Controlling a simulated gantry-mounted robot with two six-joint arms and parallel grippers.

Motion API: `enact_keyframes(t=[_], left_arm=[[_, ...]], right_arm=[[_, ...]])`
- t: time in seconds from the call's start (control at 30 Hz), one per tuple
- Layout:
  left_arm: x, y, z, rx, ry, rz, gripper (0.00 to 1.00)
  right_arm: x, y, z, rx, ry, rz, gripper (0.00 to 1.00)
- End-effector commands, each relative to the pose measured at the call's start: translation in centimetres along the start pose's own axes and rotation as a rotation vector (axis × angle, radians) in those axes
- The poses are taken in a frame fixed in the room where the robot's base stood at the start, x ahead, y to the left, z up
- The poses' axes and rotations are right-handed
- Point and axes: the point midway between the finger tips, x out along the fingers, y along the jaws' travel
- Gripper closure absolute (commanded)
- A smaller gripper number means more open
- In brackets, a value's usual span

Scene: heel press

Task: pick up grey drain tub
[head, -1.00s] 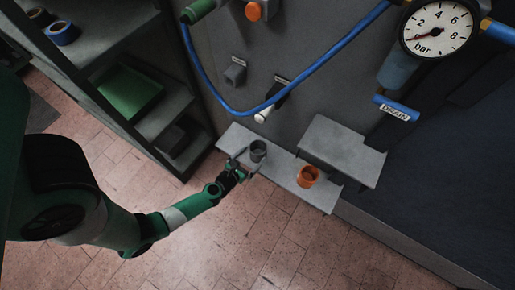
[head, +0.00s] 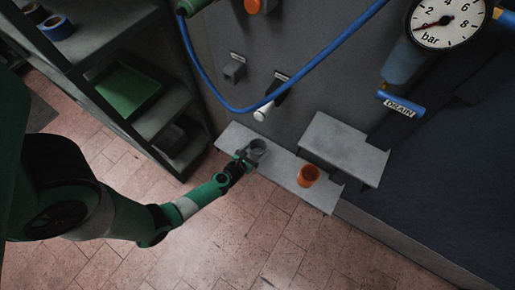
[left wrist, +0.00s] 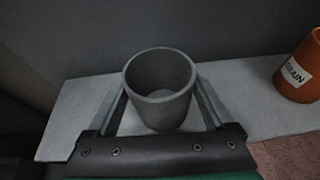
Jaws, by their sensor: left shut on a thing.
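The grey drain tub (head: 258,146) is a small open-topped cup on the low light-grey shelf, and it looks upright. It also shows in the left wrist view (left wrist: 160,88), empty inside, between my two fingers. My left gripper (head: 250,153) is shut on the tub, with one finger along each side. In the left wrist view, the gripper (left wrist: 160,112) reaches in from the bottom. I cannot tell whether the tub's base touches the shelf. My right gripper is not in view.
An orange tub (head: 308,176) labelled DRAIN stands to the right on the low shelf (head: 284,168). A higher grey step (head: 343,150) is beside it. A blue hose (head: 300,68), a white-ended handle (head: 263,111) and a gauge (head: 446,20) are above. A rack (head: 165,112) stands left.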

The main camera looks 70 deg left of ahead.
Motion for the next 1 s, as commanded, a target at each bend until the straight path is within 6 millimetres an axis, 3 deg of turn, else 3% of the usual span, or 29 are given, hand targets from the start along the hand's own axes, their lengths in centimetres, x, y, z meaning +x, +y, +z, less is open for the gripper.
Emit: enact_keyframes(t=[0.27, 0.47, 0.7, 1.0], left_arm=[[-0.4, 0.0, 1.0, 0.000, -0.001, 0.000, 0.62], [-1.6, 0.0, 3.9, 0.000, -0.001, 0.000, 0.62], [-9.1, -2.6, 7.9, 0.006, 0.002, -0.012, 0.62], [-15.0, -5.0, 7.3, 0.005, 0.000, -0.010, 0.62]], right_arm=[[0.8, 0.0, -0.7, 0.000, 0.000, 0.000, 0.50], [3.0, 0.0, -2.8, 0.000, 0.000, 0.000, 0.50], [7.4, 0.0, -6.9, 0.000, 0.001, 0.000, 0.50], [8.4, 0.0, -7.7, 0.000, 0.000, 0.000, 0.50]])
